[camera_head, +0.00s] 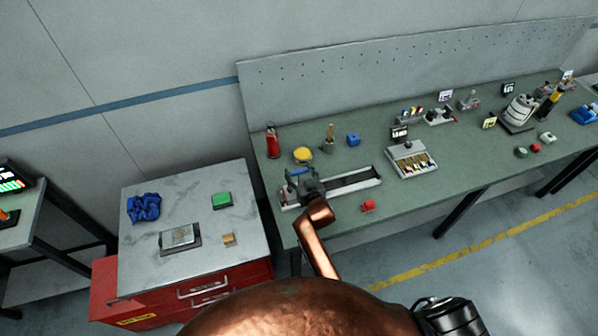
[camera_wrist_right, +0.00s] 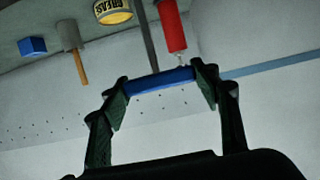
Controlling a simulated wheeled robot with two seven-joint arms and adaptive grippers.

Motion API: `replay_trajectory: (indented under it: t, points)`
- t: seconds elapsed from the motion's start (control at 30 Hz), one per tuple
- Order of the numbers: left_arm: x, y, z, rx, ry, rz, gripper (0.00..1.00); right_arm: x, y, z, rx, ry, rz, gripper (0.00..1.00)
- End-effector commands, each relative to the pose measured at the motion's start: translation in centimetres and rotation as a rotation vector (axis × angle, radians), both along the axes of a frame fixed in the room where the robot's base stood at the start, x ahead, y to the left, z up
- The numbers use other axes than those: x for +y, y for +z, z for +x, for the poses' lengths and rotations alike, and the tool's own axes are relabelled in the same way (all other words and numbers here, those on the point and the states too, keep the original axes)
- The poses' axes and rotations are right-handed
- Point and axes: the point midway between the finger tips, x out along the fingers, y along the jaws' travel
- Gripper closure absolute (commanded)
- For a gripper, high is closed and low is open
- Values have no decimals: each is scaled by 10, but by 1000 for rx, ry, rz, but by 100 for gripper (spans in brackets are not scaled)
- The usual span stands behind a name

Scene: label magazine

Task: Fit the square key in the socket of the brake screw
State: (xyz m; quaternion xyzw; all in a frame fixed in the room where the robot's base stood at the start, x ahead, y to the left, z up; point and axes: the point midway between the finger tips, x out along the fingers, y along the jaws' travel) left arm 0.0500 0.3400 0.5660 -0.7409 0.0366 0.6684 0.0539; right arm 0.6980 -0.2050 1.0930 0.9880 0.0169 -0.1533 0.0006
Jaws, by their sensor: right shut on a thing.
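My right gripper (camera_head: 300,178) is over the left end of the long metal magazine (camera_head: 372,183) on the green bench. It is shut on the blue handle of the square key (camera_wrist_right: 160,80), one finger at each end of the handle in the right wrist view (camera_wrist_right: 162,78). My left gripper is not in view.
Behind the magazine stand a red bottle (camera_head: 273,142), a yellow-topped grease tin (camera_head: 303,154), a brush pot (camera_head: 328,145) and a blue block (camera_head: 353,139). A red block (camera_head: 368,206) lies in front. A label tray (camera_head: 411,160) stands to the right.

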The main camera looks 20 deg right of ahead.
Motion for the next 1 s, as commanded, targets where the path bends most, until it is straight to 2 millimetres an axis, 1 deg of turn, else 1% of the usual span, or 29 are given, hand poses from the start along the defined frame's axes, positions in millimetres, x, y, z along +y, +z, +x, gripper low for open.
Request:
replay_trajectory:
  t: [0.27, 1.0]
  points:
    - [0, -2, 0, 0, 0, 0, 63, 0, -2, 0, 0, 0, 0, 68]
    - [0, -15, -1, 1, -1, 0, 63, 0, -20, 0, 1, 0, 0, 68]
